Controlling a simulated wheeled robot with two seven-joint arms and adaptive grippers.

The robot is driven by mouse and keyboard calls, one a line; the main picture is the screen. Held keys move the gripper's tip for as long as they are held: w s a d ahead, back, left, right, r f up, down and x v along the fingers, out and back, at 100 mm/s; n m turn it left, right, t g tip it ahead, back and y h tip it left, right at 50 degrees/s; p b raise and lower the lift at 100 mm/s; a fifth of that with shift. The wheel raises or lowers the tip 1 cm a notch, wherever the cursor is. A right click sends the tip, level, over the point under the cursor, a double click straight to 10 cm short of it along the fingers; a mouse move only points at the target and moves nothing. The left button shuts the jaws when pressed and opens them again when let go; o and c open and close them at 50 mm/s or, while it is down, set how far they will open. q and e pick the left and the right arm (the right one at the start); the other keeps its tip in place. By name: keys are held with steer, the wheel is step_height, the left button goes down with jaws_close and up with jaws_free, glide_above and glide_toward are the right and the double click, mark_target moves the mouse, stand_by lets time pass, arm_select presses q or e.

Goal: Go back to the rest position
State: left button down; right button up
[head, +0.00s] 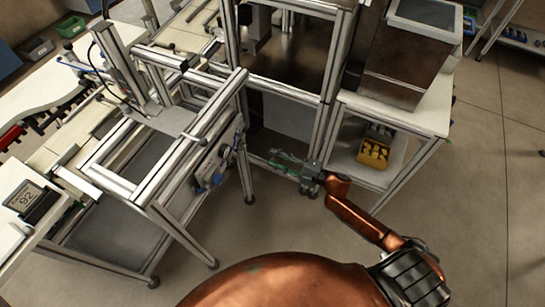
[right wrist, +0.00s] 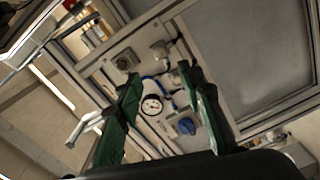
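My right gripper (head: 280,163) is in the middle of the head view, in front of the metal frame stand and clear of it as far as I can tell. Its arm comes in from the lower right. In the right wrist view its two green fingers (right wrist: 160,85) are spread apart with nothing held between them. Behind them is a panel with a round gauge (right wrist: 152,104) and a blue knob (right wrist: 186,126). My left gripper does not show in the head view. No tape reel can be made out.
A yellow bin (head: 373,153) with dark items sits on the lower shelf of the white table (head: 425,115) at right. An aluminium frame bench (head: 140,187) with a panel of fittings (head: 213,165) stands at left. The floor at right (head: 490,190) is free.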

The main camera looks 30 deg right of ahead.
stand_by(0.4)
